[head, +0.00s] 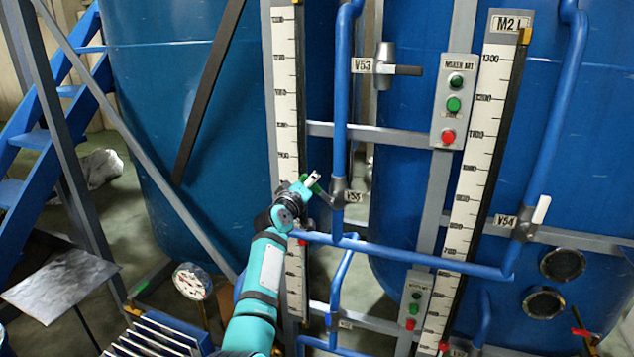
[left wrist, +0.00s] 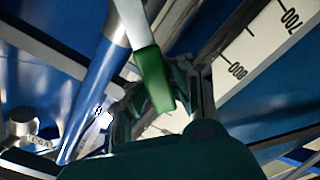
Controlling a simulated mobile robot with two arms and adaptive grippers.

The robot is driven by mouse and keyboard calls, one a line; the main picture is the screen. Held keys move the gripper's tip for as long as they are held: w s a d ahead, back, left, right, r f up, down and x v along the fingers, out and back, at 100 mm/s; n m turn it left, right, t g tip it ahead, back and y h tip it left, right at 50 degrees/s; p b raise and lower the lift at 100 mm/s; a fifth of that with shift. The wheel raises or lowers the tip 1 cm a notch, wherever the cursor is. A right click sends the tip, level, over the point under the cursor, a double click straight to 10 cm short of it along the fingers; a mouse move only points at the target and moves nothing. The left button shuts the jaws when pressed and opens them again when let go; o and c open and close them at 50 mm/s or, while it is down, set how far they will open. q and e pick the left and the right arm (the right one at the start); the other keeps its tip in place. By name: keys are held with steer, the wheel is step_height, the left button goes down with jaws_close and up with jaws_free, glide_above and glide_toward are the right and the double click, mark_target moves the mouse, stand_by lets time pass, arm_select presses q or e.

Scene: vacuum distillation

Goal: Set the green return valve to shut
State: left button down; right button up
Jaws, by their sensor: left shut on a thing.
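The green return valve handle (head: 311,181) sticks out up and to the left from a grey valve body (head: 339,190) on a vertical blue pipe, beside a small white label. In the left wrist view the green grip (left wrist: 152,80) sits at the end of a pale lever, between the dark fingers. My left gripper (head: 307,184) is shut on this handle. The fingers partly hide the handle's end in the head view. My right gripper is not in view.
Large blue tanks (head: 180,120) stand behind the pipes. A tall white scale (head: 287,90) rises close behind my left gripper. A valve with a dark lever (head: 408,70) and a white-handled valve (head: 541,210) are nearby. A blue pipe (head: 410,257) runs below the gripper.

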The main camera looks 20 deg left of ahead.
arm_select(q)
step_height(320, 180, down, 6)
steer(key=a+n+b, duration=0.1)
steer(key=n, duration=0.6)
steer(key=shift+a+f+n+b, duration=0.2)
steer(key=shift+a+n+b, duration=0.05)
steer(key=shift+n+b, duration=0.1)
steer(key=shift+s, duration=0.1)
steer(key=c, duration=1.7)
jaws_free()
steer(key=shift+s, duration=0.15)
steer(key=o, duration=0.5)
steer(key=shift+s+a+r, duration=0.15)
steer(key=shift+s+r, duration=0.3)
steer(key=shift+r, duration=0.1)
steer(key=shift+o, duration=0.2)
steer(key=shift+w, duration=0.2)
